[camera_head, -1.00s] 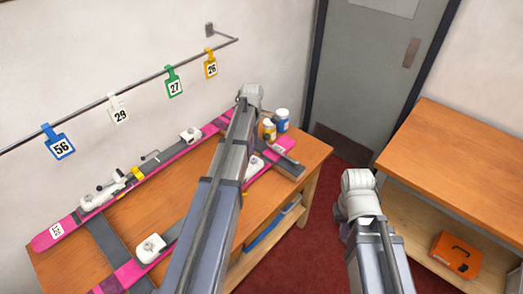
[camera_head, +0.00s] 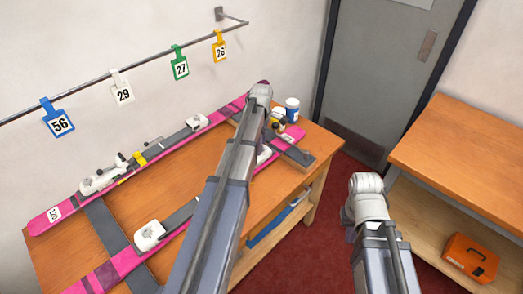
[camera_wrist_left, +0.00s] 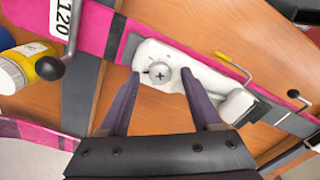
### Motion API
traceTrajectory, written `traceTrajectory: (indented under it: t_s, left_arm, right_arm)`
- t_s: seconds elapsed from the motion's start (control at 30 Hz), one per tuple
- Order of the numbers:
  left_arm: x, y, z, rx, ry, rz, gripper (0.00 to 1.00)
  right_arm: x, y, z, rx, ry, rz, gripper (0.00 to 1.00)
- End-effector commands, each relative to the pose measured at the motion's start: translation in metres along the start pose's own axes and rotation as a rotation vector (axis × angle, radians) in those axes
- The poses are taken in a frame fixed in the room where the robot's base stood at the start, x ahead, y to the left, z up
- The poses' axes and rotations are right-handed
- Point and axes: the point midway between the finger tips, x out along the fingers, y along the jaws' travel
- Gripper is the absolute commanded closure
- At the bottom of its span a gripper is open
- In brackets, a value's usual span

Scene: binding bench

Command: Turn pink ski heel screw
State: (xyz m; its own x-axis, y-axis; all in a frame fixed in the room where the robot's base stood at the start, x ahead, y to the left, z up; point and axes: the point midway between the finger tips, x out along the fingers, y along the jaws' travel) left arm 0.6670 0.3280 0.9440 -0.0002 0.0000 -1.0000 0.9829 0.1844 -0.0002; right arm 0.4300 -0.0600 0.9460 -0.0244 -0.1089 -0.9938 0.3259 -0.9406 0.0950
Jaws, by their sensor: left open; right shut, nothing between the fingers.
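The near pink ski (camera_head: 105,273) lies across the bench, partly hidden behind my left arm. Its end with a "120" label shows in the left wrist view (camera_wrist_left: 97,30). A white heel piece (camera_head: 264,154) on it also shows in the left wrist view (camera_wrist_left: 205,75), with a round cross-slotted screw (camera_wrist_left: 160,75) on top. My left gripper (camera_wrist_left: 161,80) is open, its fingers on either side of the screw with visible gaps. In the head view the arm hides this gripper. My right arm shows at right, but its gripper does not.
A second pink ski (camera_head: 160,145) lies along the wall side of the bench (camera_head: 170,195). Bottles (camera_head: 292,110) stand at the bench's far right corner. An orange case (camera_head: 470,258) sits on a shelf at right.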

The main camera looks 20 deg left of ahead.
Motion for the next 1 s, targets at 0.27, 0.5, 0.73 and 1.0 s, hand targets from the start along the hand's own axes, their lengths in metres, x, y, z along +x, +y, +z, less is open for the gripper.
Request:
traceTrajectory:
  t_s: [0.27,0.5,0.73,1.0]
  left_arm:
    - [0.0049,0.0,0.0,0.0,0.0,0.0,0.35]
    - [0.0049,0.0,0.0,0.0,0.0,0.0,0.54]
    - [0.0049,0.0,0.0,0.0,0.0,0.0,0.8]
    - [0.0049,-0.0001,0.0,0.0,0.0,0.0,1.0]
  right_arm:
    - [0.0048,-0.0005,-0.0003,0.0,0.0,0.0,1.0]
    - [0.0048,-0.0005,-0.0003,0.0,0.0,0.0,1.0]
    - [0.0049,-0.0005,-0.0003,0.0,0.0,0.0,1.0]
    - [0.0049,-0.0005,-0.0003,0.0,0.0,0.0,1.0]
